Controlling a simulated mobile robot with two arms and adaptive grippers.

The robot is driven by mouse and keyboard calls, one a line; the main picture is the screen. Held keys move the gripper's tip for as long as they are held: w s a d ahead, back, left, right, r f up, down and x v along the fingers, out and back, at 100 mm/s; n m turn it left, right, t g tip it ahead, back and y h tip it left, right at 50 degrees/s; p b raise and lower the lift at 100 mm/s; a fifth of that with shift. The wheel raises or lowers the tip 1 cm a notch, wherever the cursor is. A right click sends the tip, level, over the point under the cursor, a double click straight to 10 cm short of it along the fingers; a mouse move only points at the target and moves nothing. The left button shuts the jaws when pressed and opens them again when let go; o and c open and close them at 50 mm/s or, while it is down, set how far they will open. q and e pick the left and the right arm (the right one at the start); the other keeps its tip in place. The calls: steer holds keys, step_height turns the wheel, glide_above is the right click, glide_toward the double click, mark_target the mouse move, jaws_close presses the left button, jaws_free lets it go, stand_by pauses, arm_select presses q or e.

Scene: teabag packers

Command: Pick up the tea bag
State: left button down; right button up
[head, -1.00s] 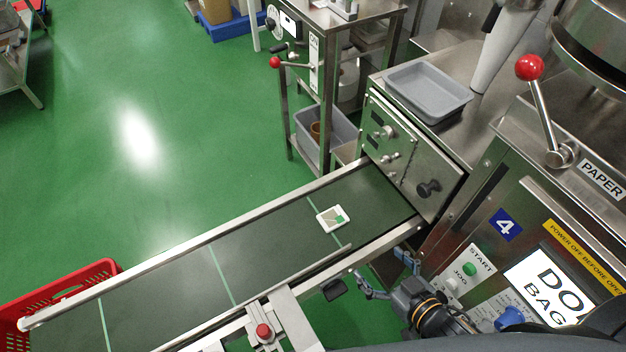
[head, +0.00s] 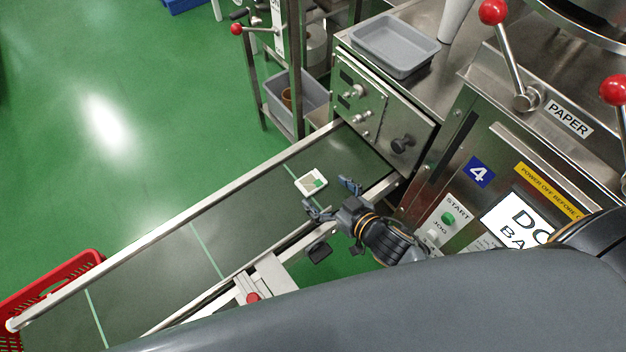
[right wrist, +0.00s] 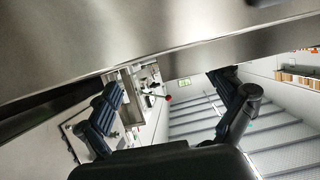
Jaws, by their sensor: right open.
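The tea bag (head: 311,182) is a small white square packet with a green patch. It lies flat on the dark conveyor belt (head: 240,225), near the machine end. My right gripper (head: 333,196) is open and empty at the near rail of the belt, just below and right of the tea bag, apart from it. In the right wrist view, the open fingers of my right gripper (right wrist: 170,100) show with nothing between them, and the tea bag is not visible. My left gripper is not in view.
A metal rail (head: 180,222) runs along the belt's far side. A red crate (head: 50,285) stands at the belt's lower left end. The machine front (head: 375,105) closes the right end. A red button (head: 252,298) sits on the near side bracket.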

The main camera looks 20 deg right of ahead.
mark_target(311, 182)
steer(key=x, duration=0.3)
steer(key=shift+w+a, duration=0.1)
steer(key=shift+a, duration=0.05)
steer(key=shift+c, duration=0.5)
steer(key=c, duration=0.7)
steer(key=shift+o, duration=0.2)
